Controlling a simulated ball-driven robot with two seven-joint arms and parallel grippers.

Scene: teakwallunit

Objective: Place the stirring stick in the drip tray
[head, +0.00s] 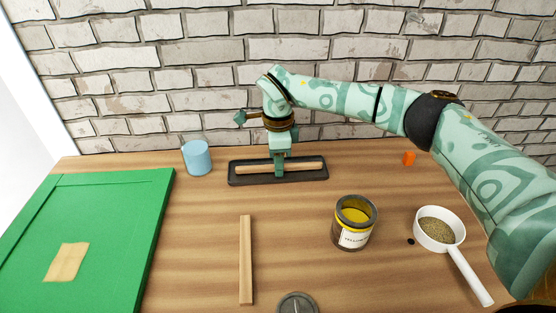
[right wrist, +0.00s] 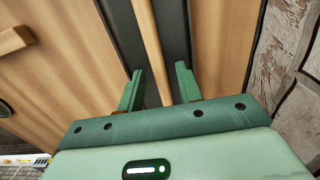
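The stirring stick (head: 308,165), a thin pale wooden strip, lies lengthwise in the black drip tray (head: 237,175) at the back middle of the table. In the right wrist view the stick (right wrist: 146,40) lies along the dark tray floor (right wrist: 172,28). My right gripper (head: 279,170) is over the middle of the tray, pointing down. In the right wrist view its two fingers (right wrist: 160,88) are spread apart, with the stick between them and gaps at both sides. Its fingers hide a short part of the stick in the head view. My left gripper is not in view.
A wooden strip (head: 246,258) lies in front of the tray. A yellow paint can (head: 354,236) and a white strainer pan (head: 438,243) stand right. A blue cup (head: 197,158) is left of the tray, a green panel (head: 110,220) further left. An orange block (head: 409,158) sits back right.

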